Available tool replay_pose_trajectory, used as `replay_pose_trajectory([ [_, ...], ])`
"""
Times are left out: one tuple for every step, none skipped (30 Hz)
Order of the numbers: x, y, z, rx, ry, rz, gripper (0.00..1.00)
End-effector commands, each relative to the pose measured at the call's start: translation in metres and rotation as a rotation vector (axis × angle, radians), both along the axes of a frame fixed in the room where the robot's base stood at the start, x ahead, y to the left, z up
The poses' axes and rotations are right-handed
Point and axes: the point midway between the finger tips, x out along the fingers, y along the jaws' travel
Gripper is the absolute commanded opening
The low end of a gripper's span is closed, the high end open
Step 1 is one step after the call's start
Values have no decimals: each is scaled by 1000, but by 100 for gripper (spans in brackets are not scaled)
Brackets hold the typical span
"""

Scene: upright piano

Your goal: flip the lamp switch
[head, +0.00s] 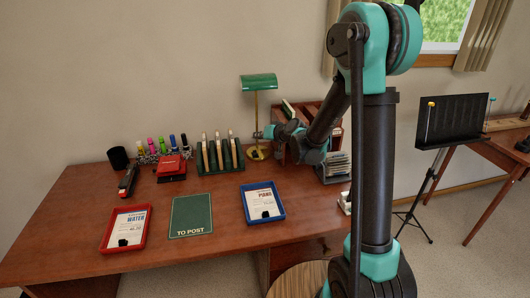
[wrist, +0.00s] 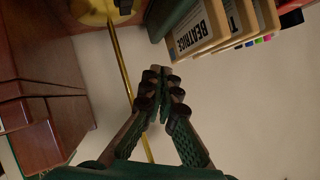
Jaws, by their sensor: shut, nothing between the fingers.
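The desk lamp has a green shade (head: 259,82), a thin brass stem (head: 257,105) and a round brass base (head: 255,154) on the desk. In the wrist view its stem (wrist: 122,65) runs down behind my fingers and its base (wrist: 92,12) is at the top. My gripper (head: 262,134) is beside the stem, on its right, below the shade. In the wrist view my gripper (wrist: 158,78) is shut and empty, fingertips close to the stem. I cannot tell whether they touch it. I cannot make out the lamp switch.
A green rack (head: 221,158) with several upright slats stands left of the lamp; labelled ones (wrist: 195,38) show near my fingers. A wooden organizer (head: 300,112) stands behind and right. Blue (head: 262,219) and red (head: 124,243) trays lie in front on the desk.

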Motion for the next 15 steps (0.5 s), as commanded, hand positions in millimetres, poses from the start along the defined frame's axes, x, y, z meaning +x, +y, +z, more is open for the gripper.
replay_pose_trajectory([
  [5, 5, -1, 10, -6, 2, 0],
  [7, 7, -1, 16, -8, 3, 0],
  [9, 9, -1, 21, -12, 3, 0],
  [10, 11, -1, 24, -14, 3, 0],
  [11, 12, -1, 26, -16, 2, 0],
  [12, 12, -2, 29, -18, 2, 0],
  [12, 13, -2, 30, -18, 3, 0],
  [12, 13, -1, 31, -18, 2, 0],
  [12, 13, -1, 31, -19, 2, 0],
  [12, 13, -1, 31, -18, 2, 0],
  [12, 13, -1, 30, -18, 3, 0],
  [12, 13, -1, 30, -18, 3, 0],
  [12, 13, -1, 30, -18, 3, 0],
  [12, 13, -1, 29, -18, 2, 0],
  [12, 12, -1, 29, -18, 2, 0],
])
